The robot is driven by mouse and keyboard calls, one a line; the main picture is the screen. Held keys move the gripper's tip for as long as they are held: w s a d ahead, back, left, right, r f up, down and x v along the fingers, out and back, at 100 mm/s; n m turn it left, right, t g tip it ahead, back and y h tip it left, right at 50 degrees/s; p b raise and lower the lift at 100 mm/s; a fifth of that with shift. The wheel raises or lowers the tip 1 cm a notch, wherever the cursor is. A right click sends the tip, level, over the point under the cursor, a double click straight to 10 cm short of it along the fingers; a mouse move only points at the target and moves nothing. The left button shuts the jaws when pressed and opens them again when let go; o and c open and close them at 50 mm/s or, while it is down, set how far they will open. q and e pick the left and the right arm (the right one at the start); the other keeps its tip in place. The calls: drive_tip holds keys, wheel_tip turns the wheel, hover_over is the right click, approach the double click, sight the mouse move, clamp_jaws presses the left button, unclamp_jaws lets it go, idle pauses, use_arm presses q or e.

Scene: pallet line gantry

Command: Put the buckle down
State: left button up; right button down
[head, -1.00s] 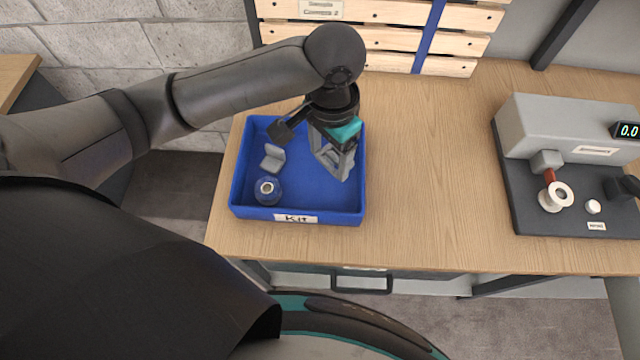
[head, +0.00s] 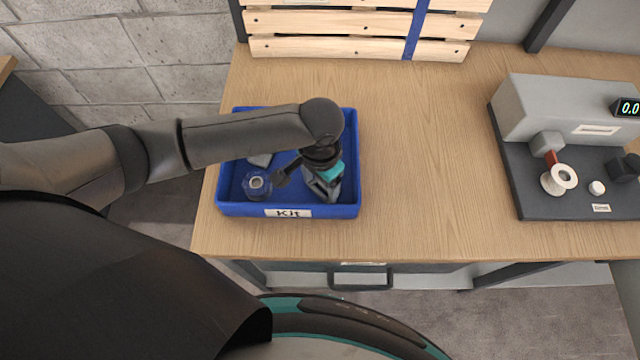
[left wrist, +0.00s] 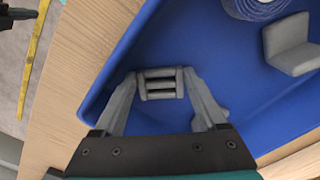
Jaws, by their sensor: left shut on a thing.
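My left gripper (head: 326,196) is down inside the blue kit tray (head: 288,212), near its right end. In the left wrist view its two grey fingers (left wrist: 161,82) are closed on the buckle (left wrist: 160,90), a small grey frame with crossbars. The buckle is over the blue tray floor (left wrist: 190,45); I cannot tell whether it touches it. In the head view the buckle is hidden by the gripper. My right gripper is not in view.
In the tray are a spool-like roll (head: 257,184) and a grey angled piece (left wrist: 290,45), left of my gripper in the head view. A grey tester (head: 560,110) with a white spool stands at right. The wooden bench (head: 420,150) between is clear.

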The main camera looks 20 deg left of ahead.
sight(320, 190)
use_arm(q)
drive_tip(key=o, duration=1.3)
drive_tip(key=shift+o, duration=0.2)
drive_tip(key=shift+r, duration=0.1)
wheel_tip(320, 190, up, 12)
drive_tip(key=p, duration=0.3)
